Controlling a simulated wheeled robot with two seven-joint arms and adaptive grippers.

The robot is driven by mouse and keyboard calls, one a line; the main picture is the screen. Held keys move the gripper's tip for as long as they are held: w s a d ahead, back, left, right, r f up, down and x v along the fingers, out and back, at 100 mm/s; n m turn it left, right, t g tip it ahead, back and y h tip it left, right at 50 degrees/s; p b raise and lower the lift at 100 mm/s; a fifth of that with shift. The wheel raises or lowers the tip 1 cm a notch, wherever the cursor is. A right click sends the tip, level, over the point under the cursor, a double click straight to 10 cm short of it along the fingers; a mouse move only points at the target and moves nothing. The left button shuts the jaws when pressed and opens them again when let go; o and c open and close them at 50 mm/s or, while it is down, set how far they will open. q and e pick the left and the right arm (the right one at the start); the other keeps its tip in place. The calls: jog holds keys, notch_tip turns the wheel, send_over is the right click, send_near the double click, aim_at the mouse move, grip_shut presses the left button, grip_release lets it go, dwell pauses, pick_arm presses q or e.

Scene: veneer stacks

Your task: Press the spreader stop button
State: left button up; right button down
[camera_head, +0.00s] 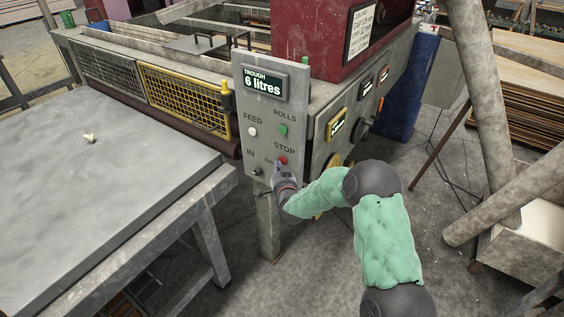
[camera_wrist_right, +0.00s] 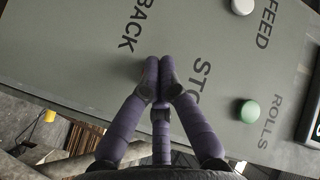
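The grey control panel (camera_head: 262,100) stands upright on the machine's near corner. Its red stop button (camera_head: 283,160) sits under the STOP label, just above my right gripper (camera_head: 280,173). In the right wrist view the fingertips of my right gripper (camera_wrist_right: 159,68) are together, with nothing seen between them. They lie over the panel face between the BACK and STOP labels. The fingers mostly hide the red button there; only a trace of red shows beside them. I cannot tell whether the fingertips touch the button. My left gripper is not in view.
A white FEED button (camera_head: 252,131), a green ROLLS button (camera_head: 283,131) and a dark button (camera_head: 258,171) share the panel. The panel display (camera_head: 263,84) reads 6 litres. A grey table (camera_head: 90,190) stands at the left, and slanting posts (camera_head: 480,100) stand at the right.

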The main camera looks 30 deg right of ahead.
jog(key=shift+s+a, duration=0.1)
jog(key=shift+a, duration=0.15)
jog(key=a, duration=0.1)
jog(key=s+a, duration=0.1)
jog(key=a, duration=0.1)
jog(key=s+a, duration=0.1)
jog(key=shift+a, duration=0.3)
dwell(0.3)
jog(key=shift+f, duration=0.1)
dwell(0.6)
